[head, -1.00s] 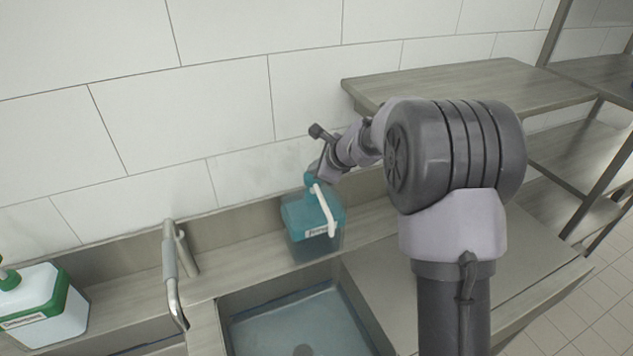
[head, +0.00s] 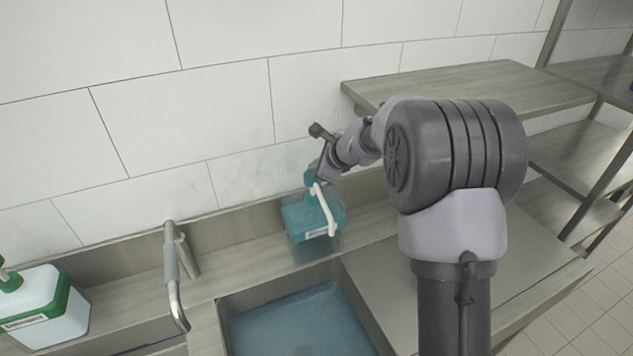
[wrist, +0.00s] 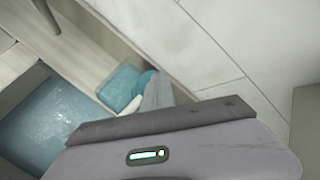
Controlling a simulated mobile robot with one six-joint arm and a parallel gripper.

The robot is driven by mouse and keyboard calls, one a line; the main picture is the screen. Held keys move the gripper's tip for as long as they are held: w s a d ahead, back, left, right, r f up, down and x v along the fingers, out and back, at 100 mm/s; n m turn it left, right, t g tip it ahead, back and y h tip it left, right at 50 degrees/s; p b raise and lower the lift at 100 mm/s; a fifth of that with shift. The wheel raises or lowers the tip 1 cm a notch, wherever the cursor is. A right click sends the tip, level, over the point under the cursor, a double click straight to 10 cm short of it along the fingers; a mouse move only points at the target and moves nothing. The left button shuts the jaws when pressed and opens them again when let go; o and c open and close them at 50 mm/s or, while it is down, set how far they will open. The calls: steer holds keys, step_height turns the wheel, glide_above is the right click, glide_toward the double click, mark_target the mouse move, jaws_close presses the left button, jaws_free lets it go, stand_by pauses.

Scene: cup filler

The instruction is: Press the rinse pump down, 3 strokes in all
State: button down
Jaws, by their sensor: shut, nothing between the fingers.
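The rinse pump is a teal bottle (head: 303,222) with a teal pump head (head: 310,179) and a white spout (head: 326,210) pointing toward the sink. It stands upright on the ledge behind the sink. My gripper (head: 318,178) is shut and empty, at the top of the pump head; its fingertips are small here and partly hidden by the wrist. In the wrist view, my gripper (wrist: 158,88) reaches over the pump head and covers part of it. The bottle (wrist: 122,82) shows beside the fingers. I cannot tell exactly how far down the head is.
A sink basin (head: 300,320) with bluish liquid lies in front of the bottle. A metal faucet (head: 175,275) stands left of it. A white and green bottle (head: 45,305) is at far left. The tiled wall (head: 240,140) is close behind, and a raised shelf (head: 450,85) is at right.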

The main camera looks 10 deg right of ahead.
step_height(320, 180, up, 6)
steer(key=p, duration=0.5)
steer(key=shift+r+p, duration=0.15)
steer(key=shift+p, duration=0.15)
stand_by(1.9)
